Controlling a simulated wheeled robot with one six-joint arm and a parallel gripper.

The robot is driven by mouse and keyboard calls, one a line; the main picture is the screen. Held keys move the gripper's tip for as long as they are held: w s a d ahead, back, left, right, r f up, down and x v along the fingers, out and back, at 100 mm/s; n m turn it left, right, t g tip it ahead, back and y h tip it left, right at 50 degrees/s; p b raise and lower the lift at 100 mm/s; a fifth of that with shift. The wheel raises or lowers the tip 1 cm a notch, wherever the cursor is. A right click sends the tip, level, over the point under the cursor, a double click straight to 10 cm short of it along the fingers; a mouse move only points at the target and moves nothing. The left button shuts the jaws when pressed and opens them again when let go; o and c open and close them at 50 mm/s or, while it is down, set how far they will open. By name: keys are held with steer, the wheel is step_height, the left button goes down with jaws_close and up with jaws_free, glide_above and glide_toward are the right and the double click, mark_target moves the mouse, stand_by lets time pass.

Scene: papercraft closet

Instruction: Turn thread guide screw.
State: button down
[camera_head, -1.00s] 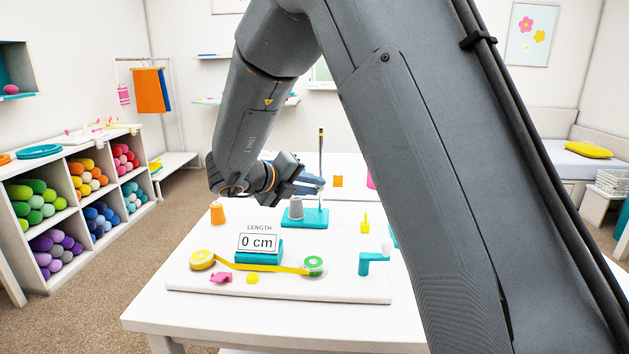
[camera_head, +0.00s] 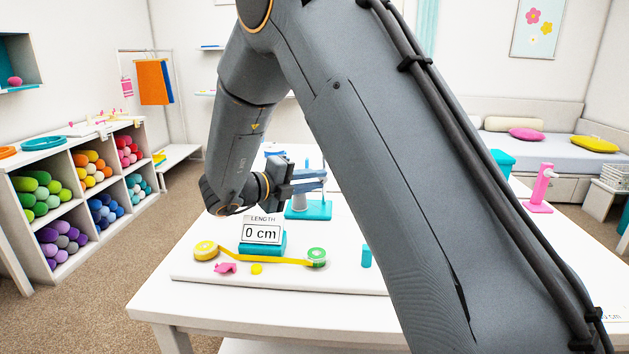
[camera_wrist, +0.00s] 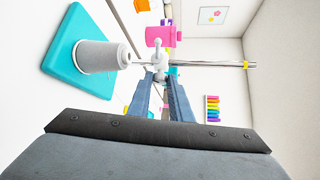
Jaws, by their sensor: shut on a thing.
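In the wrist view a grey thread spool (camera_wrist: 100,57) stands on a teal base (camera_wrist: 75,45). A small pale thread guide (camera_wrist: 158,55) is clamped on the rod. My gripper (camera_wrist: 160,80) is shut on the pale thread guide screw (camera_wrist: 160,75) at the guide; the fingertips partly hide it.
On the white table in front are a LENGTH display (camera_head: 262,233) reading 0 cm, a yellow tape (camera_head: 205,250), a green-and-white reel (camera_head: 317,257) and a pink piece (camera_head: 225,268). A pink stand (camera_head: 540,190) is at right.

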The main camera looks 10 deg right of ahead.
steer(key=shift+d, duration=0.1)
steer(key=c, duration=1.6)
jaws_free()
steer(key=shift+d, duration=0.1)
steer(key=shift+r, duration=0.15)
step_height(320, 180, up, 10)
steer(key=shift+f, duration=0.1)
steer(key=shift+s, duration=0.1)
